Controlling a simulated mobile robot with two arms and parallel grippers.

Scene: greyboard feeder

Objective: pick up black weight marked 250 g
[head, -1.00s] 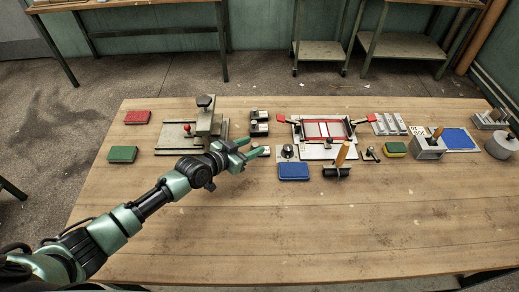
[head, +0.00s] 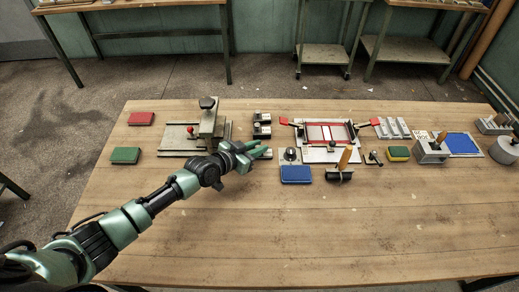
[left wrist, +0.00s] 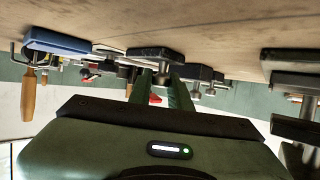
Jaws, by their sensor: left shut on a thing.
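My left gripper (head: 259,152) is over the front end of a short row of dark blocks with pale metal parts. Its fingers are shut on the front one, a black weight that they mostly hide in the head view. In the left wrist view the black weight (left wrist: 155,52) shows as a dark block with a metal knob at the fingertips (left wrist: 163,78). Two similar dark blocks stand behind it, one (head: 262,131) nearer and one (head: 262,117) farther. No 250 g marking is legible. I cannot tell whether the held weight is clear of the table. My right gripper is not in view.
A metal fixture with a dark knob (head: 208,103) stands left of the gripper. A blue block (head: 296,174) and a wooden-handled roller (head: 340,175) lie to the right. Red (head: 141,118) and green (head: 126,155) blocks lie at the left. The table front (head: 300,235) is clear.

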